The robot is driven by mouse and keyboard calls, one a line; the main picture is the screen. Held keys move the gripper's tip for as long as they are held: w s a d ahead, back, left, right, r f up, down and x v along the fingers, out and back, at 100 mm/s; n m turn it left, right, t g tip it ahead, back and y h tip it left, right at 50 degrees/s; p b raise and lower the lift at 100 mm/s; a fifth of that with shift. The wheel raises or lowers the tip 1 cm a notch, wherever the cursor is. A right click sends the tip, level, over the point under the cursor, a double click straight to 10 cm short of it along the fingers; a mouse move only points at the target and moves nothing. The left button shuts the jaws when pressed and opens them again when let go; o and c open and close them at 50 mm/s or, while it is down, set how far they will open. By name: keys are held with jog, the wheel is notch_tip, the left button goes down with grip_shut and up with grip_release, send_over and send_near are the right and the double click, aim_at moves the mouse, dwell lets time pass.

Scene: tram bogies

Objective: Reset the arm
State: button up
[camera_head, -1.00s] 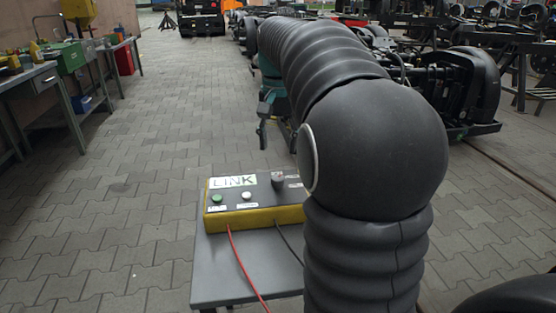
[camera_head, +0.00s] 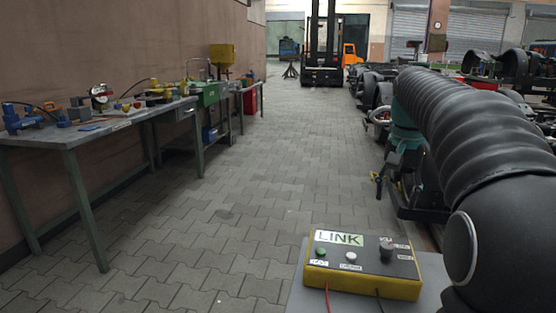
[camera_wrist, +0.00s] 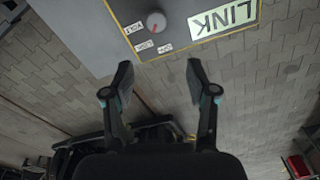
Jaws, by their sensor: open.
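My arm extends away along the right side of the head view, in a black ribbed cover. My gripper (camera_head: 388,172) shows at its far end, small and partly hidden. In the wrist view, my gripper (camera_wrist: 159,84) is open, with its two dark fingers apart and nothing between them. Beyond the fingertips the wrist view shows the LINK control box (camera_wrist: 182,22) upside down. In the head view this yellow-edged box (camera_head: 362,267) has a green button, a white button and a dark knob. I see no contact between fingers and box.
The box sits on a grey stand (camera_head: 297,298). A workbench (camera_head: 100,128) with tools and a green box (camera_head: 208,94) lines the left wall. A forklift (camera_head: 322,65) stands at the back. Bogies (camera_head: 376,92) line the right. The paved middle aisle is clear.

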jog(key=s+f+n, duration=0.1)
jog(key=f, duration=0.1)
jog(key=a+f, duration=0.1)
jog(key=f, duration=0.2)
jog(key=s+a+f+n+t, duration=0.1)
jog(key=f, duration=0.1)
jog(key=shift+s+a+f+n, duration=0.2)
jog(key=shift+s+f+n, duration=0.1)
jog(key=shift+s+f, duration=0.1)
jog(key=s+a+f+n+t, duration=0.1)
jog(key=s+a+f, duration=0.1)
jog(key=s, duration=0.3)
jog(key=s+a+f+n+t, duration=0.1)
jog(key=s+a+f, duration=0.1)
jog(key=s+a, duration=0.2)
jog(key=s+a+f+n, duration=0.2)
jog(key=s+a+f, duration=0.1)
jog(key=s, duration=0.3)
jog(key=shift+s+a+f+t, duration=0.1)
jog(key=shift+s+a+t, duration=0.3)
jog(key=shift+a, duration=0.1)
jog(key=s+a, duration=0.1)
jog(key=s+a+t, duration=0.1)
jog(key=s, duration=0.1)
jog(key=shift+s+n, duration=0.1)
jog(key=shift+n, duration=0.3)
jog(key=shift+s+a+r, duration=0.1)
jog(key=shift+a+r, duration=0.15)
jog(key=shift+r, duration=0.25)
